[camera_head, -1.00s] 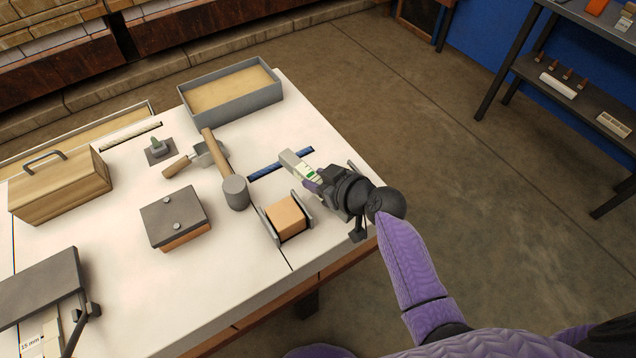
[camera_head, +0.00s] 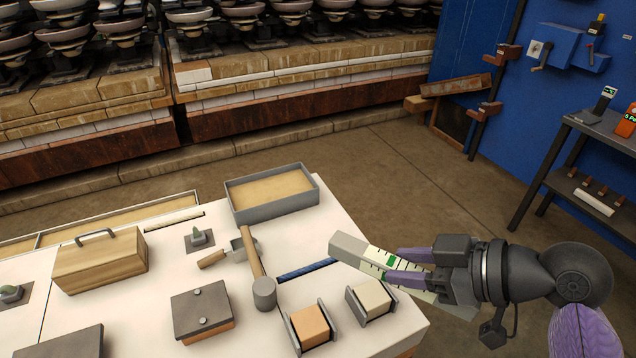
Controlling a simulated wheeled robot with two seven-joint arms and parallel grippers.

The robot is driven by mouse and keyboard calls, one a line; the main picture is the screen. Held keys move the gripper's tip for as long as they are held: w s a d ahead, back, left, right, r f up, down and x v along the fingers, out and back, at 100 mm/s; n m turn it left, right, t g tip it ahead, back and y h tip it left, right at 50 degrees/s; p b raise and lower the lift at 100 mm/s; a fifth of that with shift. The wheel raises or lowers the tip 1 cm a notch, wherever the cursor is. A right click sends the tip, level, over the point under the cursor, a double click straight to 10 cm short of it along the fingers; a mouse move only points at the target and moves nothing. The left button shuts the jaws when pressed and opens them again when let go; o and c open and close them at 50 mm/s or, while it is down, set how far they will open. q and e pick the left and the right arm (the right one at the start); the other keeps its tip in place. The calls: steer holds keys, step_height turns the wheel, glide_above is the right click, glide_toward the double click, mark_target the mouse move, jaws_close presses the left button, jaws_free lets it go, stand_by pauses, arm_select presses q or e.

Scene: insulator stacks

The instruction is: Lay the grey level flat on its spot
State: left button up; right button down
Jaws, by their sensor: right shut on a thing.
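The grey level (camera_head: 348,246) is a light grey bar with a pale, marked middle section and a green vial. My right gripper (camera_head: 398,269) is shut on it, with purple fingers on both sides of its middle. The level is held in the air, slightly tilted, over the table's right edge. Its left end is close to the right end of a blue strip (camera_head: 305,270) lying on the table. Whether that strip is its spot I cannot tell. My left gripper is out of view.
On the white table (camera_head: 130,318) are a mallet (camera_head: 264,290), a trowel (camera_head: 213,258), two holders with an orange block (camera_head: 310,326) and a cream block (camera_head: 372,299), a lidded box (camera_head: 201,308), a wooden case (camera_head: 100,262) and a sand tray (camera_head: 273,208). Open floor lies right of the table.

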steer(key=w+a+f+m+t+h, duration=0.1)
steer(key=w+a+f+m+h, duration=0.1)
steer(key=w+f, duration=0.3)
steer(key=w+a+f+m+t+h, duration=0.1)
steer(key=w+f, duration=0.4)
steer(key=f, duration=0.5)
steer(key=shift+a+f+m+t+h, duration=0.4)
steer(key=shift+a+m+t, duration=0.35)
steer(key=shift+a, duration=0.2)
